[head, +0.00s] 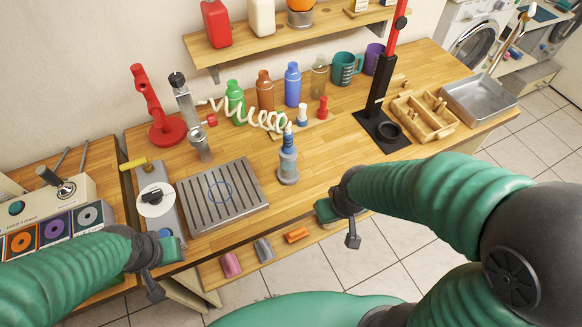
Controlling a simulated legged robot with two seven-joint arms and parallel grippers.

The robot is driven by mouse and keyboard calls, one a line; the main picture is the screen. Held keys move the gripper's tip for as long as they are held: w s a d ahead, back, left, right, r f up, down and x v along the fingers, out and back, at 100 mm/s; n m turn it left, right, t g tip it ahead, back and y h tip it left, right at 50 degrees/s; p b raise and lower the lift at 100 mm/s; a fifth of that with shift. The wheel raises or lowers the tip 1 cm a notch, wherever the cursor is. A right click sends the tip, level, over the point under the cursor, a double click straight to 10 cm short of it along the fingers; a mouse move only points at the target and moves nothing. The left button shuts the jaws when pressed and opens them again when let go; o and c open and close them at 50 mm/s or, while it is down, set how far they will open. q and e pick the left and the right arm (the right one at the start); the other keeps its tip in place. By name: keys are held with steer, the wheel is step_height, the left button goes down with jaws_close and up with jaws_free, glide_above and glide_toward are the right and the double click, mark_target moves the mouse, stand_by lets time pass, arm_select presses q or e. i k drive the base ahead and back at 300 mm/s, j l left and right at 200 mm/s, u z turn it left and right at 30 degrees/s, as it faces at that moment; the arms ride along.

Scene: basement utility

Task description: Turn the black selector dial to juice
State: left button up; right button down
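The black selector dial (152,196) sits on a round white plate on a narrow grey panel (171,228), left of the slatted metal tray. The marks around it are too small to read, so I cannot tell which setting it points to. My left gripper (163,268) is below and slightly right of the dial in the picture, near the counter's front edge, and apart from the dial. My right gripper (338,224) hangs near the counter's front edge, right of the tray. Neither visibly holds anything; their finger gaps are unclear.
A yellow-handled lever (133,163) is just behind the dial. The slatted tray (222,196) lies to its right, with a grey-blue nozzle (288,165) beyond. A machine with coloured discs (55,230) stands left. Bottles line the back; the counter's front middle is clear.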

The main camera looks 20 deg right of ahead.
mark_target(155, 198)
steer(key=u, duration=0.8)
